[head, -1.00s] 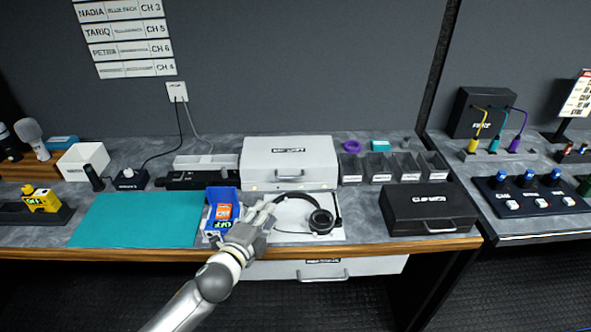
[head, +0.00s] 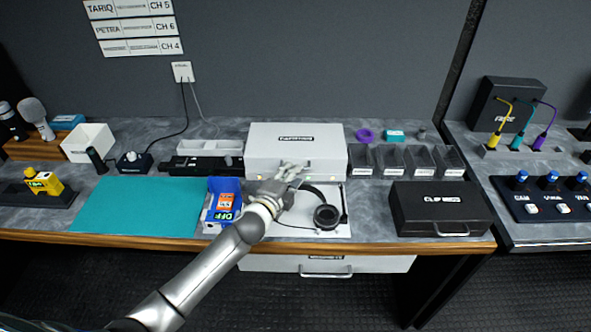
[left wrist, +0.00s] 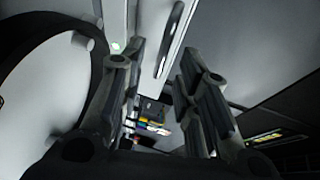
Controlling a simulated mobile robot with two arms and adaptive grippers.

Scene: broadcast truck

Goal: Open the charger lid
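The white charger case (head: 320,150) stands at the back middle of the bench with its lid down. Small lights show on its front face. My left gripper (head: 293,171) is at the front of the case, over the headset, and covers the front handle area in the head view. In the left wrist view, my left gripper (left wrist: 158,80) has its two fingers apart with nothing between them. A bar handle (left wrist: 172,40) on a white face shows just beyond the fingertips. I cannot tell whether the fingers touch the case. My right gripper is not in view.
A black headset (head: 327,215) lies on a white mat below my left gripper. A blue holder (head: 224,190) stands to its left, a black case (head: 440,208) to the right. The teal mat (head: 140,205) is clear.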

